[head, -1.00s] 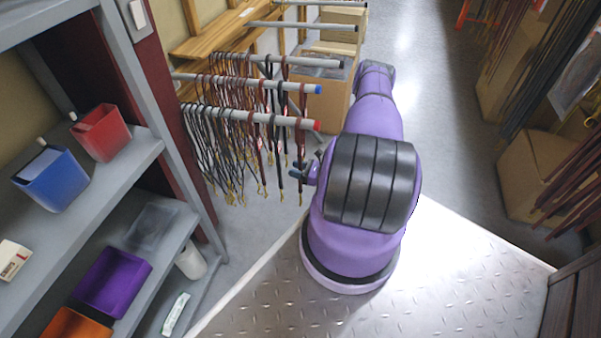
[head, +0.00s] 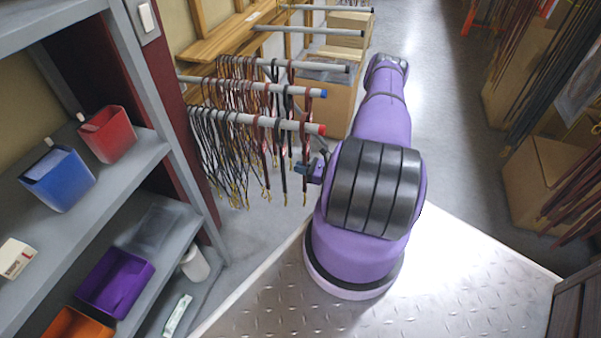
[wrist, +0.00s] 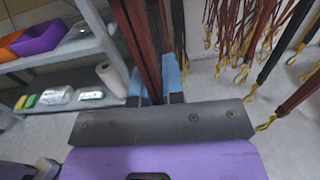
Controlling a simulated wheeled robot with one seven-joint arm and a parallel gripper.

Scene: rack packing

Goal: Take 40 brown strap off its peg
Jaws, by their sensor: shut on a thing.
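Several straps with brass clips hang from a grey peg with a red tip (head: 265,122). The outermost is a brown strap (head: 305,146), looped over the peg close to its tip. My gripper (head: 312,171) is beside this strap, below the peg. In the wrist view, my gripper's blue fingers (wrist: 157,86) are shut on the brown strap (wrist: 150,40), which runs up and away between them. The strap's loop still sits around the peg in the head view. The part of the strap behind my fingers is hidden.
A blue-tipped peg (head: 300,91) with more straps and further bare pegs lie behind. A grey shelf (head: 150,160) with bins stands at the left. Cardboard boxes (head: 540,180) and hanging straps are at the right. The aisle floor (head: 440,90) is clear.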

